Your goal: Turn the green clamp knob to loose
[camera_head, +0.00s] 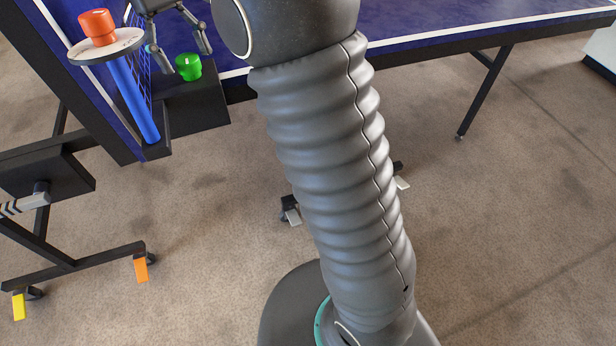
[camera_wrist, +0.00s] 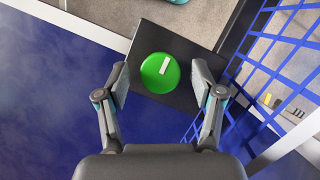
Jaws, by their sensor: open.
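The green clamp knob (camera_head: 188,67) sits on a black bracket (camera_head: 205,105) at the edge of the blue table. In the wrist view the knob (camera_wrist: 160,73) is a round green disc with a white mark running from its centre toward the upper right. My gripper (camera_wrist: 161,82) is open, with one finger on each side of the knob and a gap at both sides. In the head view my gripper (camera_head: 178,50) is at the top, close to the knob. It holds nothing.
A red knob (camera_head: 98,27) stands on a pale round plate (camera_head: 106,46) atop a blue post (camera_head: 134,100) left of the green knob. The blue net (camera_wrist: 275,75) is close to the right finger. The table's leg frame has orange (camera_head: 141,269) and yellow (camera_head: 19,306) pedals.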

